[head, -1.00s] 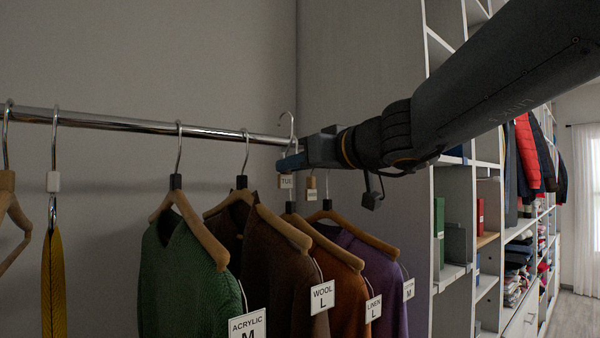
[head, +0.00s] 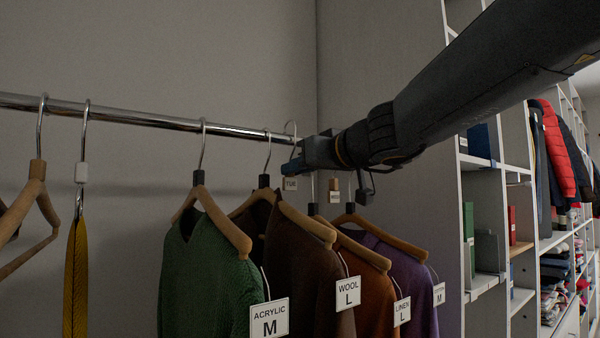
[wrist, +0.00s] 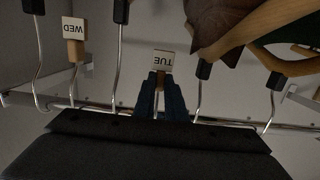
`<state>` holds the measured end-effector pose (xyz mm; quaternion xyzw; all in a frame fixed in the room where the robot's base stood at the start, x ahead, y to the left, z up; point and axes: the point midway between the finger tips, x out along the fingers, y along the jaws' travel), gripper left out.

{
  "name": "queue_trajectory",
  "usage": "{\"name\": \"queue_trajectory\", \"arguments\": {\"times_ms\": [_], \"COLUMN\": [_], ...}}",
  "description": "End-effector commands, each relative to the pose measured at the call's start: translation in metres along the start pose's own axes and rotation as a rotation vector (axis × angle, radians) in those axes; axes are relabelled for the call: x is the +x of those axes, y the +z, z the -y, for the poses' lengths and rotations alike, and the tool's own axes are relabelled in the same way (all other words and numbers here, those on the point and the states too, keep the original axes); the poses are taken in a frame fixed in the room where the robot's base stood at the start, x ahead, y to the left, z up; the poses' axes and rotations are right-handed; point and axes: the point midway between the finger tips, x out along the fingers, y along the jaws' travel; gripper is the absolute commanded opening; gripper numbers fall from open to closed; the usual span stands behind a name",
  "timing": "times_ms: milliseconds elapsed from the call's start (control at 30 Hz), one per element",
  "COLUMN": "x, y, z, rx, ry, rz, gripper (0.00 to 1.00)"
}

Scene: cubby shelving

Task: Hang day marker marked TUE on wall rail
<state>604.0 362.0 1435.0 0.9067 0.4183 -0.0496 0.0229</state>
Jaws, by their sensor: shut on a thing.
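The TUE day marker is a small pale tag lettered TUE (head: 290,184) with a wire hook (head: 291,127) above it. My gripper (head: 294,165) is shut on this marker near the right end of the chrome wall rail (head: 150,117). In the wrist view, both dark fingers (wrist: 161,92) close on the marker's stem, with the TUE face (wrist: 163,61) beyond them. The hook's top shows at rail height; whether it touches the rail is unclear. A WED marker (wrist: 74,40) hangs to one side; in the head view it shows right of TUE (head: 334,190).
Hangers with green (head: 205,270), brown (head: 300,275), orange and purple (head: 405,280) sweaters hang close below and beside the gripper. A yellow strip (head: 76,275) and a bare wooden hanger (head: 35,205) are at left. Cubby shelving (head: 485,230) stands at right.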

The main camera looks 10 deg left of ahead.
Motion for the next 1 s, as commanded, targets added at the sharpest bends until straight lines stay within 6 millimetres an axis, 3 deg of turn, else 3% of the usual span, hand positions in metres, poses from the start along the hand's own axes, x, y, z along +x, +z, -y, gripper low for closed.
{"name": "queue_trajectory", "arguments": {"times_ms": [400, 867, 900, 1000], "x": [0.002, 0.002, 0.002, 0.002], "y": [0.020, 0.022, 0.022, 0.022], "z": [0.000, 0.000, 0.000, 0.000], "rx": [0.000, 0.000, 0.000, 0.000], "ry": [0.000, 0.000, 0.000, 0.000], "rz": [-0.001, -0.001, -0.001, -0.001], "gripper": [0.00, 0.00, 0.12, 0.29]}}
